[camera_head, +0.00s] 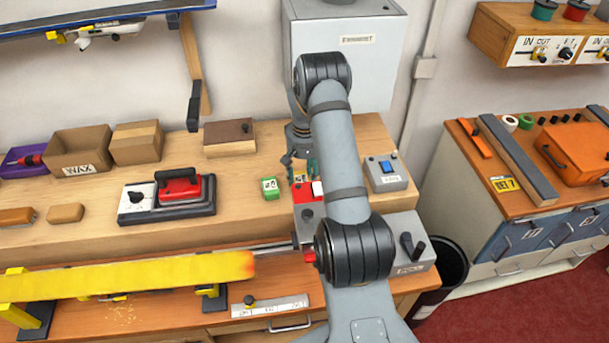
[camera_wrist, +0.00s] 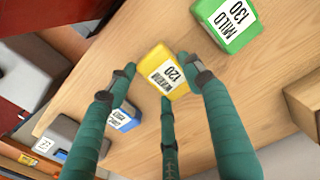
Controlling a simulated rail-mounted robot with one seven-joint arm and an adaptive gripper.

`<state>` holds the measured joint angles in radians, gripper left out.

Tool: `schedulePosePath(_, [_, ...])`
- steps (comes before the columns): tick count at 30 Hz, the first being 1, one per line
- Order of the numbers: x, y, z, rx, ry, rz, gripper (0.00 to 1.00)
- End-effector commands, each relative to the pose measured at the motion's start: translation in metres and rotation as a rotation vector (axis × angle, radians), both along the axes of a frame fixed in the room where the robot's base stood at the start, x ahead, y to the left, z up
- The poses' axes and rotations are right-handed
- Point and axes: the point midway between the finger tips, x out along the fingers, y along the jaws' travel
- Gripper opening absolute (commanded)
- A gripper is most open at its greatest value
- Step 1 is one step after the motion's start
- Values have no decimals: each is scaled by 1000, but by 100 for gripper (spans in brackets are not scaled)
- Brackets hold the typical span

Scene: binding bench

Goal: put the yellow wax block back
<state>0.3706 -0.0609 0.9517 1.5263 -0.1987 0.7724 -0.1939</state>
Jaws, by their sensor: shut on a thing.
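The yellow wax block (camera_wrist: 160,72), with a white label reading 120, is between the teal fingers of my gripper (camera_wrist: 157,68) in the wrist view. My gripper is shut on it. I cannot tell whether the block touches the wooden bench or hangs just above it. In the head view my gripper (camera_head: 298,167) is over the bench, right of the green block (camera_head: 270,188), and the yellow block is not clear there. The green block (camera_wrist: 228,20), marked 130, stands apart in the wrist view. A blue block (camera_wrist: 124,119) shows partly behind a finger.
On the bench are an open box marked WAX (camera_head: 78,152), a red iron on its base (camera_head: 178,190), a wooden block (camera_head: 229,138) and a grey box with a blue switch (camera_head: 385,173). A yellow ski (camera_head: 130,276) lies along the front.

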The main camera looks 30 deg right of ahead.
Motion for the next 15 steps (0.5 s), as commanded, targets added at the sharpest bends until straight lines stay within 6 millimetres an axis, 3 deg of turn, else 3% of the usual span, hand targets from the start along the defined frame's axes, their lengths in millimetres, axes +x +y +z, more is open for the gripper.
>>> schedulePosePath(9, [0,0,-5,0,-1,0,30])
schedulePosePath(10, [0,0,-4,0,0,0,52])
schedulePosePath(15, [0,0,-3,0,0,0,62])
